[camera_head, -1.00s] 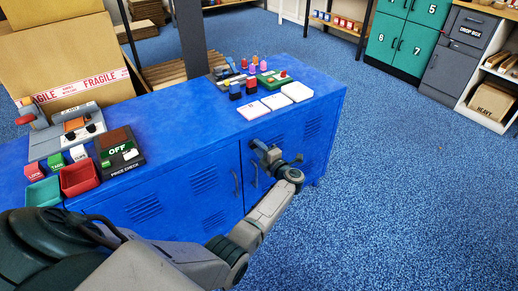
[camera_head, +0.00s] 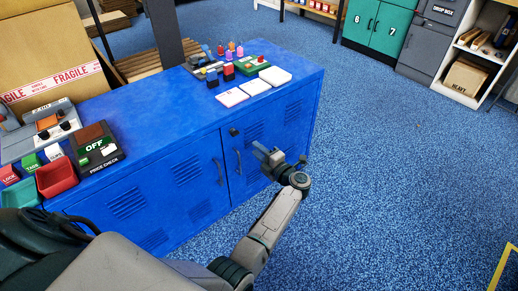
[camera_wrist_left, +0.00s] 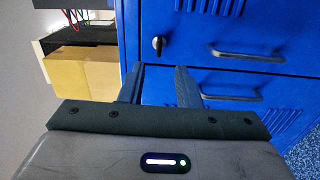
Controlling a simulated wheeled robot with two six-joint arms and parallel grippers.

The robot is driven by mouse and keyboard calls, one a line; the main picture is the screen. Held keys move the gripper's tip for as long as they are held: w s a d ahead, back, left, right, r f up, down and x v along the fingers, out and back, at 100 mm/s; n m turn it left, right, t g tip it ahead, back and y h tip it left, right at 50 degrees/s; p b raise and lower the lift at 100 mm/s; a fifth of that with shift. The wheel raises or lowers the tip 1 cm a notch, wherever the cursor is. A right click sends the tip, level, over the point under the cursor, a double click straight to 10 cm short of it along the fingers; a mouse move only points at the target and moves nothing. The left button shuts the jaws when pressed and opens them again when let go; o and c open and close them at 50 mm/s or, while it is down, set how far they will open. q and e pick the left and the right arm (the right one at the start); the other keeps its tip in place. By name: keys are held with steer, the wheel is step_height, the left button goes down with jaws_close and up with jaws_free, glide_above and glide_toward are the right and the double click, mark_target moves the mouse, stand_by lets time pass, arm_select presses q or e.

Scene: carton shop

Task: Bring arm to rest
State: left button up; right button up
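My left arm reaches in from the lower left in the head view. Its gripper (camera_head: 268,155) is in front of the blue cabinet (camera_head: 175,140), close to the right door. In the left wrist view the gripper (camera_wrist_left: 160,72) has its two fingers spread apart with nothing between them, so it is open. Beyond the fingers are a cabinet door, a dark lock knob (camera_wrist_left: 158,44) and two dark door handles, one of them at the upper right (camera_wrist_left: 245,56). Both cabinet doors look closed. My right gripper is in neither view.
On the cabinet top are white cards (camera_head: 275,75), small stamps, a PRICE CHECK box (camera_head: 95,148), a red bin (camera_head: 57,177) and a teal bin. A FRAGILE carton (camera_head: 45,50) stands behind. Blue carpet (camera_head: 410,180) to the right is mostly clear.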

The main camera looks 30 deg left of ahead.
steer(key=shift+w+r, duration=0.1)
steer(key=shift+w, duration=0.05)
